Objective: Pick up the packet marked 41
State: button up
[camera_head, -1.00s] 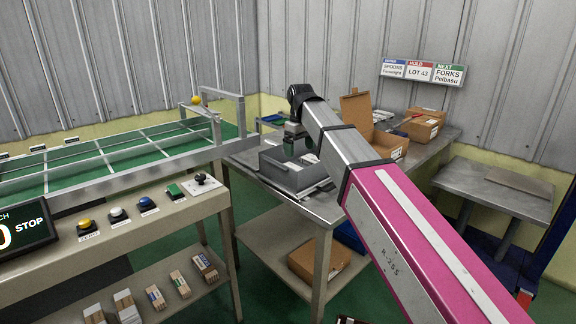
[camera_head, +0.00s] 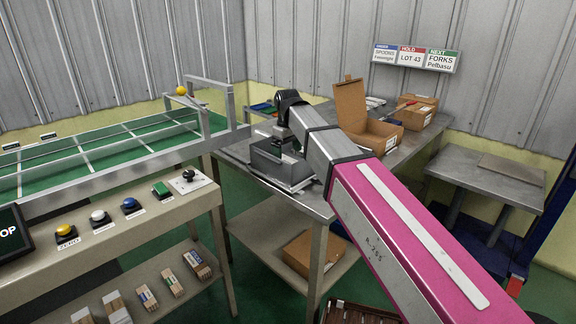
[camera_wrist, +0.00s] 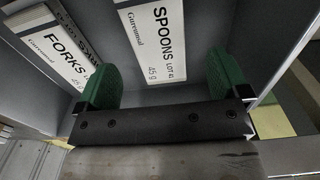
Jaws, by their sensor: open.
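The packet marked 41 (camera_wrist: 165,42) is white, printed "SPOONS LOT 41" and "45 g". In the wrist view it lies in the grey bin, between and beyond the green finger pads of my gripper (camera_wrist: 163,80). My gripper is open, and I see no grip on the packet. A white "FORKS" packet (camera_wrist: 55,48) is to the left, beside another partly hidden packet (camera_wrist: 78,22). In the head view my gripper (camera_head: 288,140) points down into the grey bin (camera_head: 279,172); its fingertips and the packets are mostly hidden there.
The bin stands on a metal table (camera_head: 318,203). An open cardboard box (camera_head: 365,125) and another box (camera_head: 414,112) are behind it to the right. A green conveyor (camera_head: 100,150) and a button panel (camera_head: 120,215) are at the left. The bin's walls stand close around my gripper.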

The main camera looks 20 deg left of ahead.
aim_at(288, 161)
notch_tip(288, 161, down, 5)
jog(key=shift+d+r, duration=0.1)
jog(key=shift+r, duration=0.1)
jog(key=c, duration=1)
jog(key=shift+r, duration=0.1)
